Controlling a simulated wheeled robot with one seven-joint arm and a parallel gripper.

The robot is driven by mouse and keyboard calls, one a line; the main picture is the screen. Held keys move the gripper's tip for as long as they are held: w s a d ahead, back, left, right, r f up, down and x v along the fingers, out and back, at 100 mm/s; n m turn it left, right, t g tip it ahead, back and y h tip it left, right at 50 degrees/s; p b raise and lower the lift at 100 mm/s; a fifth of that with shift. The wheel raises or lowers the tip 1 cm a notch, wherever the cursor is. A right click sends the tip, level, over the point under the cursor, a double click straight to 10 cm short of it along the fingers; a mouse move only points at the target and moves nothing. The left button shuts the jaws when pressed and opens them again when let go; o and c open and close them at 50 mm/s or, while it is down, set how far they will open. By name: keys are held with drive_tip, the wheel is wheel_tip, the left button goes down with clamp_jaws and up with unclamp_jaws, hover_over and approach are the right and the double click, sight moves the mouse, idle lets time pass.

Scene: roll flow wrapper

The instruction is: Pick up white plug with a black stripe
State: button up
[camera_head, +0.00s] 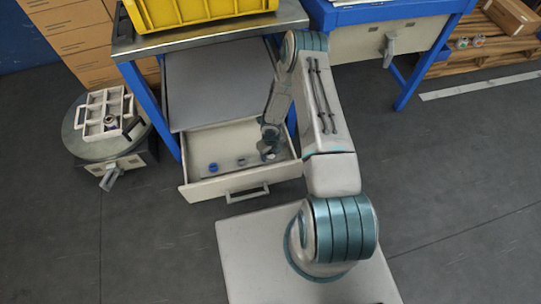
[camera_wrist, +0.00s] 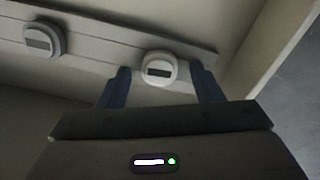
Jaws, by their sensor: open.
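The white plug with a black stripe (camera_wrist: 159,69) is in the wrist view, between the two dark blue fingers of my gripper (camera_wrist: 163,88), which are spread apart on its left and right. I see no finger touching it. It sits on a pale ledge or strip inside the open drawer (camera_head: 235,197). In the head view my gripper (camera_head: 269,152) is down inside the drawer's right part, and the white plug is hard to make out there.
A grey plug (camera_wrist: 44,39) with a dark stripe lies to the left. A blue plug (camera_head: 213,168) is further left in the drawer. The drawer's wall (camera_wrist: 278,40) rises close on the right. A round stand (camera_head: 84,150) with a divided white tray (camera_head: 93,130) is at left.

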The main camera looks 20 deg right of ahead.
drive_tip(key=c, duration=1.1)
drive_tip(key=shift+o, duration=0.2)
drive_tip(key=shift+r, duration=0.15)
